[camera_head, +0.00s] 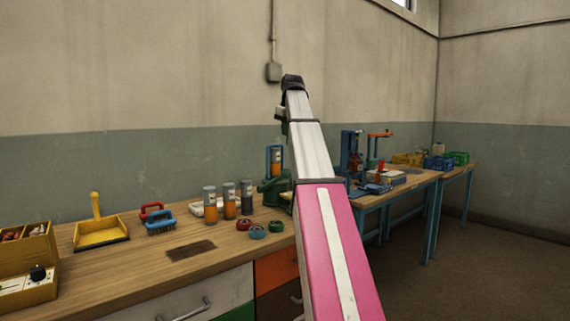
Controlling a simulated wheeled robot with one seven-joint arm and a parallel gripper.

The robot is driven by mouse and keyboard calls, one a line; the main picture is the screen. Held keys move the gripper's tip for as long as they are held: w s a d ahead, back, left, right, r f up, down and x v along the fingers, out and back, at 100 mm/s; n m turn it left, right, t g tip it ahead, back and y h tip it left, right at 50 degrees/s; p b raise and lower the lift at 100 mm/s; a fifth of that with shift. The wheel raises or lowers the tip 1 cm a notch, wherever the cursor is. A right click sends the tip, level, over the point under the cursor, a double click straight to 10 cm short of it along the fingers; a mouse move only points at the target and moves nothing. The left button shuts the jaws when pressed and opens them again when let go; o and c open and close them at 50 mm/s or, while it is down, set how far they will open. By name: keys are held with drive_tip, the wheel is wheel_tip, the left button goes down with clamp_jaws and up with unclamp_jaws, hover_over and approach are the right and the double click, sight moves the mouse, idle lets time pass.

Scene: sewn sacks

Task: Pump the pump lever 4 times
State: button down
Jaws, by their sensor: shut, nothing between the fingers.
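My arm reaches up and away through the middle of the head view. My gripper (292,82) is the small dark end at the top, seen against the wall above the bench; its fingers are too small to make out. It looks shut and empty, apart from anything on the bench. A green device (271,190) stands on the wooden bench just left of my arm, which hides its right part. A blue frame with an orange tube (274,160) rises at it. It may be the pump, but I cannot make out its lever.
A blue table behind carries a blue stand (350,150) and an orange-topped tool (380,135).

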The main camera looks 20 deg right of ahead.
idle(0.3)
drive_tip(key=x, duration=0.9)
drive_tip(key=s+x, duration=0.1)
drive_tip(key=x, duration=0.3)
drive_tip(key=shift+d+f, duration=0.35)
drive_tip(key=shift+f, duration=0.15)
